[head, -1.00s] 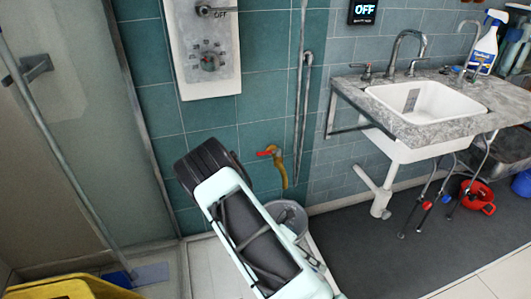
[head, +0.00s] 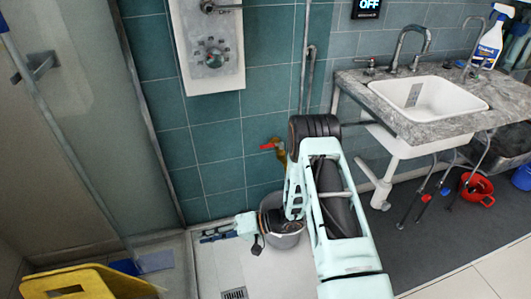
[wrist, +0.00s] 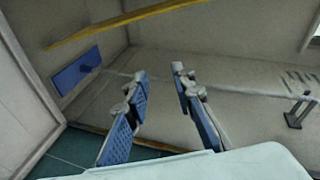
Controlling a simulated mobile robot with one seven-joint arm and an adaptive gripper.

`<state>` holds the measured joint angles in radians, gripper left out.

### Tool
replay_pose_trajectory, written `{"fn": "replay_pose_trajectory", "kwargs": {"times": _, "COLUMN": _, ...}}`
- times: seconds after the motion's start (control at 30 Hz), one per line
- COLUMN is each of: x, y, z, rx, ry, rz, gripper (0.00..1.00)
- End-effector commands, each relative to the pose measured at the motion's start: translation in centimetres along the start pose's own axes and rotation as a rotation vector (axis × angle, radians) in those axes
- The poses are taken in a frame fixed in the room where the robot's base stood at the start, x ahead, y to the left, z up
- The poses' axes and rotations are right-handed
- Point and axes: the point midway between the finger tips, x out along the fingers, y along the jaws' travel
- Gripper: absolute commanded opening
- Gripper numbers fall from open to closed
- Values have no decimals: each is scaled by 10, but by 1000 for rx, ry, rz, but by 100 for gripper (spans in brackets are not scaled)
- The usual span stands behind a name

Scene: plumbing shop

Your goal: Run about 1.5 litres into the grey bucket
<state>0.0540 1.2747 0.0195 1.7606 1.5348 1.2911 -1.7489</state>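The grey bucket (head: 288,241) stands on the floor below the wall tap, partly hidden behind my arm and wrist. The brass-yellow tap (head: 283,156) with its red lever (head: 268,146) is on the teal tiled wall; my arm covers its right side and spout. My gripper (head: 204,237) is left of the bucket, low and pointing left. In the wrist view its two blue-padded fingers (wrist: 159,74) are apart with nothing between them. The water level in the bucket cannot be seen.
A display reading OFF (head: 366,9) hangs on the wall. A sink (head: 430,103) in a stone counter stands right, with a red bucket (head: 477,188) beneath. A yellow object (head: 75,283) and a blue flat piece (head: 155,261) lie left. A floor drain (head: 234,293) is in front.

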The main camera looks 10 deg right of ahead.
Motion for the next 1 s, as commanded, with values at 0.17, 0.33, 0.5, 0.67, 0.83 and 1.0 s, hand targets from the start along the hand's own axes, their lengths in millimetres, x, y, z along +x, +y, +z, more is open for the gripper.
{"fn": "replay_pose_trajectory", "kwargs": {"times": 0.17, "x": -37, "y": 1, "z": -94, "rx": 126, "ry": 406, "rz": -36, "gripper": 23}}
{"fn": "replay_pose_trajectory", "kwargs": {"times": 0.33, "x": -102, "y": 17, "z": -164, "rx": 233, "ry": 766, "rz": -49, "gripper": 23}}
{"fn": "replay_pose_trajectory", "kwargs": {"times": 0.5, "x": -180, "y": 40, "z": -206, "rx": 329, "ry": 1092, "rz": -44, "gripper": 23}}
{"fn": "replay_pose_trajectory", "kwargs": {"times": 0.67, "x": -236, "y": 58, "z": -219, "rx": 392, "ry": 1300, "rz": -30, "gripper": 23}}
{"fn": "replay_pose_trajectory", "kwargs": {"times": 0.83, "x": -262, "y": 68, "z": -222, "rx": 420, "ry": 1395, "rz": -22, "gripper": 23}}
{"fn": "replay_pose_trajectory", "kwargs": {"times": 1.0, "x": -262, "y": 73, "z": -236, "rx": 420, "ry": 1404, "rz": -22, "gripper": 23}}
